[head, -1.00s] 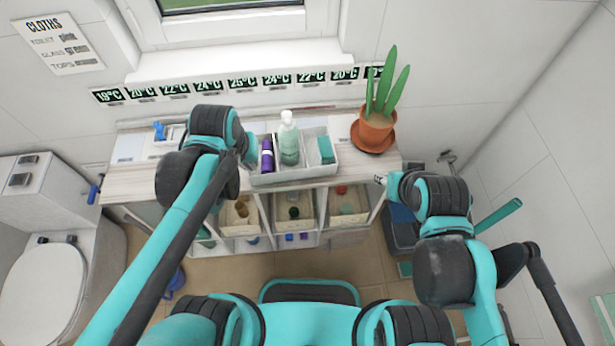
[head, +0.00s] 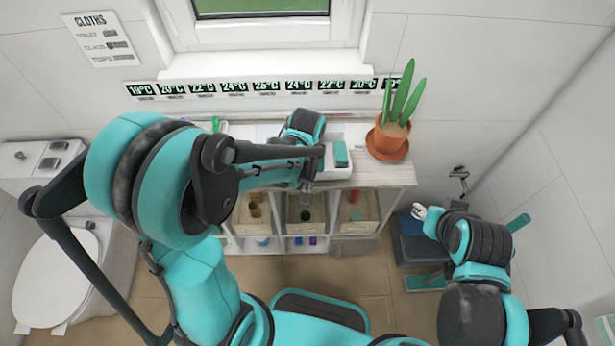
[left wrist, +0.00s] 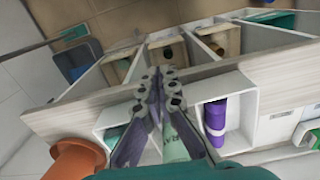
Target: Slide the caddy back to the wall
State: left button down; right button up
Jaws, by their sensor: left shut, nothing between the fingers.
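The white caddy (head: 338,173) stands on the cabinet top, mostly hidden behind my left arm in the head view. Its right end shows with a teal item (head: 341,154) in it. In the left wrist view the caddy (left wrist: 243,108) holds a purple bottle (left wrist: 215,118) and a pale green bottle (left wrist: 178,140). My left gripper (head: 307,187) is shut and empty at the caddy's front side; its fingers (left wrist: 160,78) overlap the caddy's front edge in the wrist view. Whether they touch it I cannot tell. My right gripper (head: 419,212) is right of the cabinet, small and unclear.
A potted plant (head: 388,138) stands on the cabinet's right end, close to the caddy. The wall with a row of temperature displays (head: 250,87) is behind. Bins (head: 305,212) fill the shelves below. A dark blue bin (head: 415,245) is on the floor at right.

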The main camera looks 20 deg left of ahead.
pick_arm(q)
jog(key=shift+w+a+f, duration=0.15)
jog(key=shift+w+f, duration=0.1)
jog(key=shift+w, duration=0.4)
jog(key=shift+w+a+f, duration=0.2)
jog(key=shift+w, duration=0.45)
jog(key=shift+w+a+f, duration=0.15)
jog(key=shift+w+f, duration=0.1)
jog(key=shift+w, duration=0.4)
jog(key=w, duration=0.3)
jog(key=w+a+b, duration=0.1)
jog(key=w, duration=0.3)
jog(key=w+a, duration=0.1)
jog(key=w, duration=0.3)
jog(key=shift+a, duration=0.25)
jog(key=shift+s, duration=0.1)
